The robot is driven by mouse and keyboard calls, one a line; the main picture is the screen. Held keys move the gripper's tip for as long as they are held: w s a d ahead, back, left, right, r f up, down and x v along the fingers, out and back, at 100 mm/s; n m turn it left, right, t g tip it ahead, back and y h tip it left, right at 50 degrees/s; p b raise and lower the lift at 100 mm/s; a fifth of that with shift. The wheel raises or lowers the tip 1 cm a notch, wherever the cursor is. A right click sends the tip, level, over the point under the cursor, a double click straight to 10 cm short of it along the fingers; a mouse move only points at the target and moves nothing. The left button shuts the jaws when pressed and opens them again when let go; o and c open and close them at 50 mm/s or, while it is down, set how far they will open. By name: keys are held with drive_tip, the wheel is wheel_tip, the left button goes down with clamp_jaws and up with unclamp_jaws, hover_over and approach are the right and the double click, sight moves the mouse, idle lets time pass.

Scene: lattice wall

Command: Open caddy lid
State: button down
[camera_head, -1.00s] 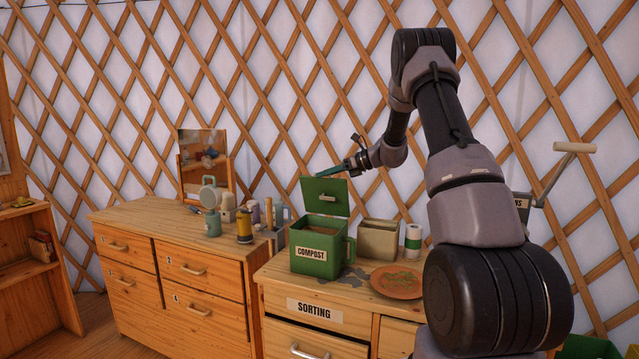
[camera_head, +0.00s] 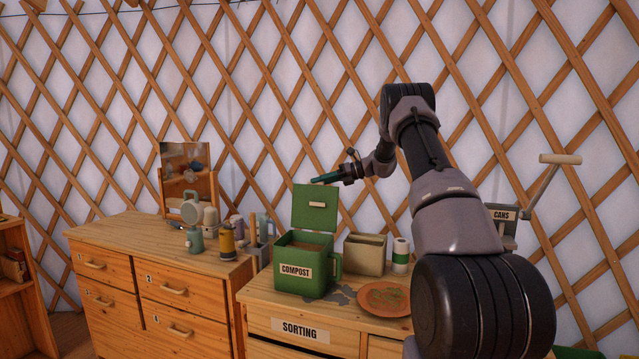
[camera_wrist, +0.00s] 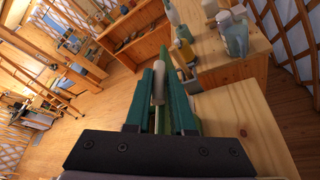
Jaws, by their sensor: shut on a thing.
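The green caddy (camera_head: 306,285), labelled COMPOST, stands on the SORTING cabinet with its mouth uncovered and dark brown contents showing. Its green lid (camera_head: 315,219) stands raised, about upright, at the back of the mouth. A small pale handle (camera_head: 317,204) is on the lid's front face. My gripper (camera_head: 326,178) is at the lid's top edge, reaching in from the right. In the wrist view the teal fingers (camera_wrist: 161,95) are close together, with a thin green edge and a pale bar between them. The exact contact is hard to see.
A dresser (camera_head: 125,240) with bottles and a mirror (camera_head: 188,170) stands left. The lattice wall is close behind.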

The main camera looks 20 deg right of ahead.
drive_tip(key=shift+f, duration=0.35)
drive_tip(key=c, duration=0.8)
unclamp_jaws()
drive_tip(key=shift+r, duration=0.15)
drive_tip(key=v, duration=1)
drive_tip(key=shift+d+r, duration=0.2)
drive_tip(key=shift+d, duration=0.1)
drive_tip(key=shift+s, duration=0.15)
